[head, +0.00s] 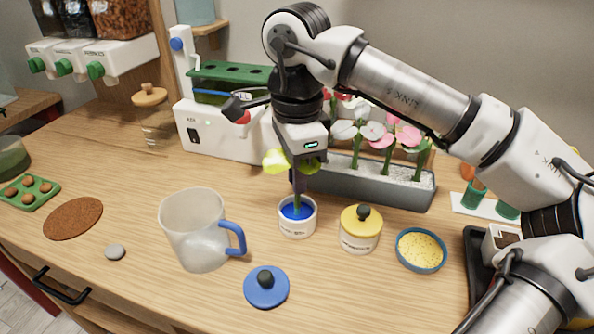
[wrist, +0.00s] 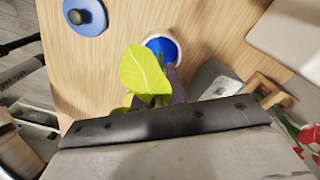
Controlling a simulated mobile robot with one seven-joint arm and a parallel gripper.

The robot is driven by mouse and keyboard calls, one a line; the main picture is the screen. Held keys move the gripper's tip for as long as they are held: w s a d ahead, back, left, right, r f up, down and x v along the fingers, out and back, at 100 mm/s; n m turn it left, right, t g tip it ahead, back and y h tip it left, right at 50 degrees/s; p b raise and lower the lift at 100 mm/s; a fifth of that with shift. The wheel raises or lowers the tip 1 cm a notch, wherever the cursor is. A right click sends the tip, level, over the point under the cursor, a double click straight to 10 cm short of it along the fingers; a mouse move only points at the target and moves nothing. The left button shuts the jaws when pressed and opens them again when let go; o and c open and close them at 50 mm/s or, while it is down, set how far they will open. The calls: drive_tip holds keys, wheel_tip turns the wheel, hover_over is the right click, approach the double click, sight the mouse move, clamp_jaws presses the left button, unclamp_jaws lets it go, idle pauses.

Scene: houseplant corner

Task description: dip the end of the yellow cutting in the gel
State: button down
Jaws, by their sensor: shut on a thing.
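My gripper (head: 299,184) points straight down and is shut on the yellow cutting (head: 275,161), whose yellow-green leaves stick out at the sides of the fingers. One large leaf of the cutting (wrist: 146,75) fills the middle of the wrist view. The small white pot (head: 297,226) of blue gel (head: 297,211) stands open directly below. The green stem hangs upright below the fingers, with its lower end inside the pot's rim, over or in the gel; the exact depth is hard to tell. In the wrist view the gel (wrist: 161,49) is partly hidden by the leaf.
A blue lid (head: 266,288) lies in front of the pot. A clear mug (head: 196,232) stands to the left; a yellow-lidded jar (head: 360,232) and a bowl of yellow grains (head: 421,250) stand to the right. A flower trough (head: 370,187) is close behind.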

drive_tip(key=shift+r+p, duration=2.65)
drive_tip(key=shift+r, duration=0.8)
